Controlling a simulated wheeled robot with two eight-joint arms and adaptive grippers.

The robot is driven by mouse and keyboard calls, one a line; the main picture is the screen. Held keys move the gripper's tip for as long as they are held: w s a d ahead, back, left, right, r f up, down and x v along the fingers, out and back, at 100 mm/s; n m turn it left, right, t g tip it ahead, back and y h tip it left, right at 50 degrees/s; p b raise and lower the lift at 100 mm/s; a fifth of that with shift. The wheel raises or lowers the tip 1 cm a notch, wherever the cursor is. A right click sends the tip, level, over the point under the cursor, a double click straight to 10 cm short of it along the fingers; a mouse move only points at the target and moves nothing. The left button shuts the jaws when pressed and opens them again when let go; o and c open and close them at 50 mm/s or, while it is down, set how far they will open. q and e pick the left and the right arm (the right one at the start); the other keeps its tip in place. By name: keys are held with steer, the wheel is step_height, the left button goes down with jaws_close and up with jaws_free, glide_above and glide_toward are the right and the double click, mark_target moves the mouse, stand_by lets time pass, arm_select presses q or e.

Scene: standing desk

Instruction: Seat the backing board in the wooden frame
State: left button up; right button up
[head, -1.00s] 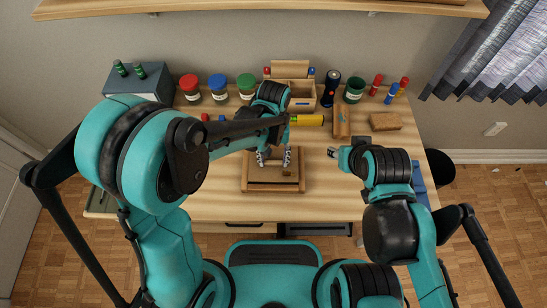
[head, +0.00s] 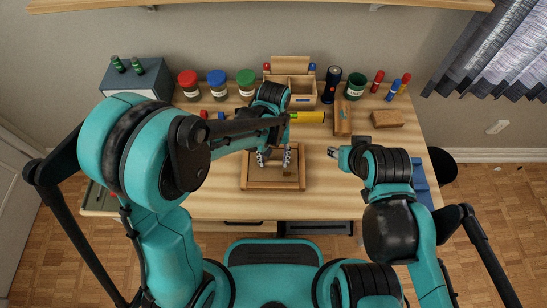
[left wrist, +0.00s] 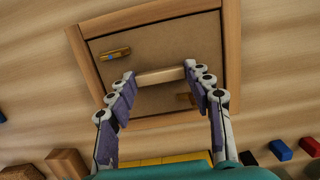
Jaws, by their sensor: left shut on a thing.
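The wooden frame (head: 244,183) lies flat near the front middle of the desk; its rim also shows in the left wrist view (left wrist: 83,52). The brown backing board (head: 268,180) lies within the rim, with a dark gap along some edges in the left wrist view (left wrist: 160,45). I cannot tell whether it is fully down. My left gripper (head: 274,158) is over the board, its fingers on both ends of a pale wooden grip bar (left wrist: 160,76). My right gripper (head: 334,153) hovers right of the frame; its jaw opening is unclear.
A small brass-and-wood piece (left wrist: 115,53) lies on the board near a corner. Behind are jars (head: 217,87), a wooden organizer (head: 302,91), a yellow item (head: 308,117) and wooden blocks (head: 386,119). The desk is clear left of the frame.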

mark_target(273, 159)
arm_select(q)
steer(key=shift+f+b, duration=0.5)
steer(key=shift+f, duration=0.2)
steer(key=o, duration=1.4)
steer(key=shift+c, duration=0.2)
step_height(273, 159, up, 12)
steer(key=w, duration=0.2)
steer(key=shift+s, duration=0.1)
steer(key=s+a+r+t, duration=0.1)
steer(key=s+a+t, duration=0.2)
steer(key=a, duration=0.6)
steer(key=s+a+r+t, duration=0.1)
steer(key=s+a+t, duration=0.3)
steer(key=a, duration=0.5)
steer(key=shift+r+t, duration=0.3)
steer(key=shift+t, duration=0.7)
